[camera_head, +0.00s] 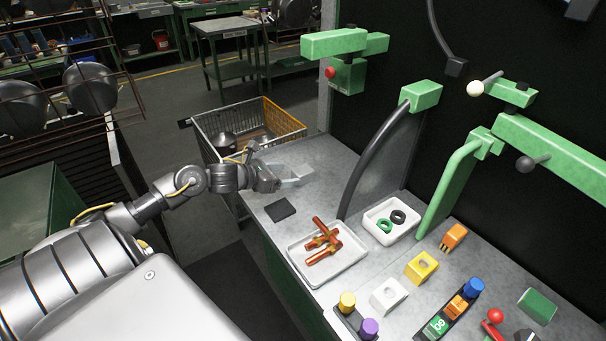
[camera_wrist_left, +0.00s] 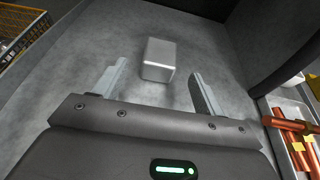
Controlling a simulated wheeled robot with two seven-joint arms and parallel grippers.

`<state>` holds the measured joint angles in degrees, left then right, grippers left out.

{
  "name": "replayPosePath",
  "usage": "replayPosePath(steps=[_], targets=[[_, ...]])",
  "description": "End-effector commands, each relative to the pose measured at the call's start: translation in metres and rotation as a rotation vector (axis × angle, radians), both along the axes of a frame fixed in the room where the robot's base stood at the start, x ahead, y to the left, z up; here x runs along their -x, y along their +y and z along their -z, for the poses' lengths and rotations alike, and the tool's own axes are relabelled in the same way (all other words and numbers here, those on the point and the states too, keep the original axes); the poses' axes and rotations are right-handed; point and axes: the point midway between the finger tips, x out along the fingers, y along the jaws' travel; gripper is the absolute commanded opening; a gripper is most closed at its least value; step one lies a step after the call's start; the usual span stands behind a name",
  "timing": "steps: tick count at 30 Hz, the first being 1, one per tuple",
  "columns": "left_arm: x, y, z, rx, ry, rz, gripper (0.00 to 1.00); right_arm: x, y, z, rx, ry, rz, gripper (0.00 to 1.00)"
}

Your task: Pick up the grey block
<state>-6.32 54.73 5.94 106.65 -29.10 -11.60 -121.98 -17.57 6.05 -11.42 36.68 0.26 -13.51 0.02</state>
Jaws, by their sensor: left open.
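The grey block (camera_wrist_left: 159,58), a small light-grey box with rounded edges, lies on the grey metal bench top (camera_wrist_left: 85,50) in the left wrist view. My left gripper (camera_wrist_left: 156,88) is open and empty. Its two fingers point toward the block, which sits just beyond the fingertips and roughly in line with the gap between them. In the head view my left gripper (camera_head: 290,174) is low over the far-left end of the bench; there the block is hard to tell from the pale fingers. My right gripper is not in view.
A white tray with orange-brown parts (camera_head: 297,257) and a small white tray (camera_head: 370,222) stand to the right. A flat dark pad (camera_head: 280,209) lies nearer. A wire basket (camera_head: 205,125) stands beyond the bench's left edge. A dark curved bar (camera_head: 372,160) rises behind.

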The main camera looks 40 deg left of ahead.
Motion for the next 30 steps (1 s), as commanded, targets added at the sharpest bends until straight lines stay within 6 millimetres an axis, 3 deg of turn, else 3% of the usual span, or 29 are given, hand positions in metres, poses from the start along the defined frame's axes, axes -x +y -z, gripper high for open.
replayPosePath(steps=[9, 21, 28, 30], targets=[[-0.01, -0.004, 0.002, 0.001, 0.0, 0.002, 0.71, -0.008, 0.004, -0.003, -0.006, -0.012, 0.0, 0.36], [-0.052, -0.015, 0.019, 0.001, 0.0, 0.002, 0.71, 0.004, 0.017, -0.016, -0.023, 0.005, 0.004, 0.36], [-0.053, -0.015, 0.02, -0.002, 0.0, 0.004, 0.71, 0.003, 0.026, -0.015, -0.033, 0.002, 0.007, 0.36], [-0.053, -0.015, 0.02, -0.002, 0.0, 0.004, 0.64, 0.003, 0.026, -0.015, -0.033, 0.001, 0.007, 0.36]])
